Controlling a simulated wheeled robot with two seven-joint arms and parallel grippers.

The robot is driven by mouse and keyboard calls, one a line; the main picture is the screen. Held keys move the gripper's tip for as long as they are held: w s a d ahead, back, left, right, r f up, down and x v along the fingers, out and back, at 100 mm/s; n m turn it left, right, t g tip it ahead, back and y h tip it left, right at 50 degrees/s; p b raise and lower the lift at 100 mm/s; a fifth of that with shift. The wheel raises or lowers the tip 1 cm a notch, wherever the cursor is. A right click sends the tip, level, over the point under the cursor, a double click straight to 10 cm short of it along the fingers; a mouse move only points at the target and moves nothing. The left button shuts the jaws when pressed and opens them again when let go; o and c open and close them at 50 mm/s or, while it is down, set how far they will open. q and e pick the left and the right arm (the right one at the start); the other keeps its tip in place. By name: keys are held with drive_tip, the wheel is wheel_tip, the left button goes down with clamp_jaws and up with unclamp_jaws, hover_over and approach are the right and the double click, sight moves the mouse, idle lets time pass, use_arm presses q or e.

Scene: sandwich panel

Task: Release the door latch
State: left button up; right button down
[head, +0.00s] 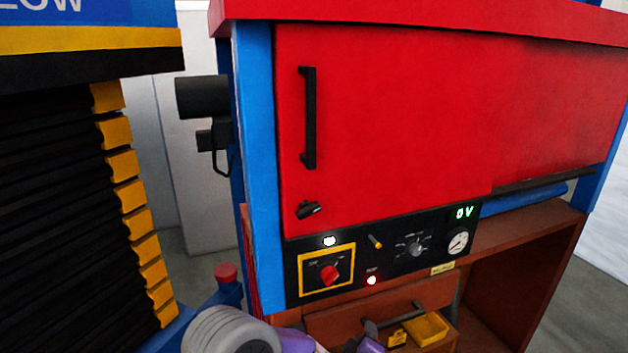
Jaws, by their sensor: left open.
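The red door (400,120) of the panel is closed flush in its blue frame. Its latch, a small black turn knob (308,210), sits near the lower left corner of the door, below a long black vertical handle (308,118). The latch appears tilted. My left gripper (372,333) shows at the bottom edge, partly cut off, open, below the control panel and apart from the latch. My right gripper is not in view.
Below the door is a black control strip with a red switch (330,273) on a yellow plate, knobs, a gauge (458,241) and a display reading 0V. A brown drawer (350,318) and yellow tray (426,328) are lower. A black-and-yellow stack (60,200) stands left.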

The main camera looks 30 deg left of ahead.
use_arm(q)
drive_tip(key=s+a+r+n+t+y+p, duration=0.2)
drive_tip(key=r+n+y+p, duration=0.45)
drive_tip(key=r, duration=1.45)
drive_tip(key=n+g+y, duration=0.3)
drive_tip(key=n+g, duration=0.1)
drive_tip(key=n, duration=0.6)
approach(310, 213)
drive_tip(key=x, duration=0.3)
drive_tip(key=shift+m, duration=0.25)
drive_tip(key=p+x, duration=0.2)
drive_tip(key=x, duration=0.4)
drive_tip(key=shift+a, duration=0.2)
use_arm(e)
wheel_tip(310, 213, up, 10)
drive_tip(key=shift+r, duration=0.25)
